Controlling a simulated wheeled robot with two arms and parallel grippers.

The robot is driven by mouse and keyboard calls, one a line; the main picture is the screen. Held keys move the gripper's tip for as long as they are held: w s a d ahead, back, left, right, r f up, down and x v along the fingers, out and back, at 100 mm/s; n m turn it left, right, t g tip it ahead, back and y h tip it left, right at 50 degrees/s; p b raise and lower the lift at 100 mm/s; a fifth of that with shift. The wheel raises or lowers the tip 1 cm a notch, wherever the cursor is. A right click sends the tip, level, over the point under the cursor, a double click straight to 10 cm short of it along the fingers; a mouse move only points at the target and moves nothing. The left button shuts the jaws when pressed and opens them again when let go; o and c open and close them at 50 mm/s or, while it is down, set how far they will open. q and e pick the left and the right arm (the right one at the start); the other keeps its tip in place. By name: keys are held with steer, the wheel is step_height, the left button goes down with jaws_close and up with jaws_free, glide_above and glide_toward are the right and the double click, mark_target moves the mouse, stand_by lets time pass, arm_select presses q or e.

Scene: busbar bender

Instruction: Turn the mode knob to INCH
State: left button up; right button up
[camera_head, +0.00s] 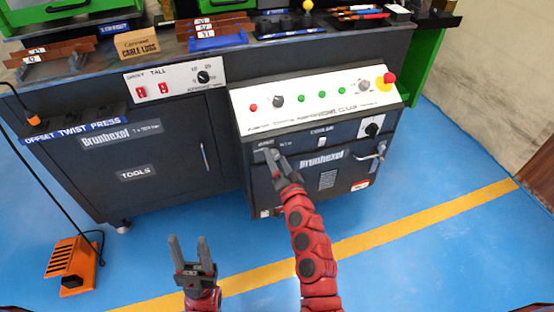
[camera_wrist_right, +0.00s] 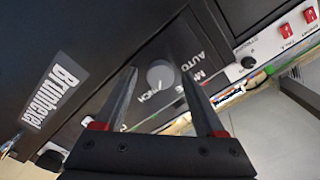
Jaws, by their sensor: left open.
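The mode knob (camera_wrist_right: 160,75) is a small round grey knob on the dark panel, with the labels AUTO and INCH beside it in the right wrist view. I cannot tell which label it points at. My right gripper (camera_wrist_right: 158,88) is open, and the knob shows between its two fingers; I cannot tell whether they touch it. In the head view my right gripper (camera_head: 272,160) is in front of the upper left of the bender's front panel and hides the knob. My left gripper (camera_head: 188,246) is open and empty, low over the blue floor.
The white control panel (camera_head: 315,103) with coloured buttons and a red emergency stop (camera_head: 389,78) sits above my right gripper. A black switch (camera_head: 372,127) and a metal handle (camera_head: 372,154) are to the right. An orange foot pedal (camera_head: 72,266) stands on the floor at left.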

steer(key=p+v, duration=0.2)
steer(key=v, duration=1.5)
steer(key=shift+s, duration=0.2)
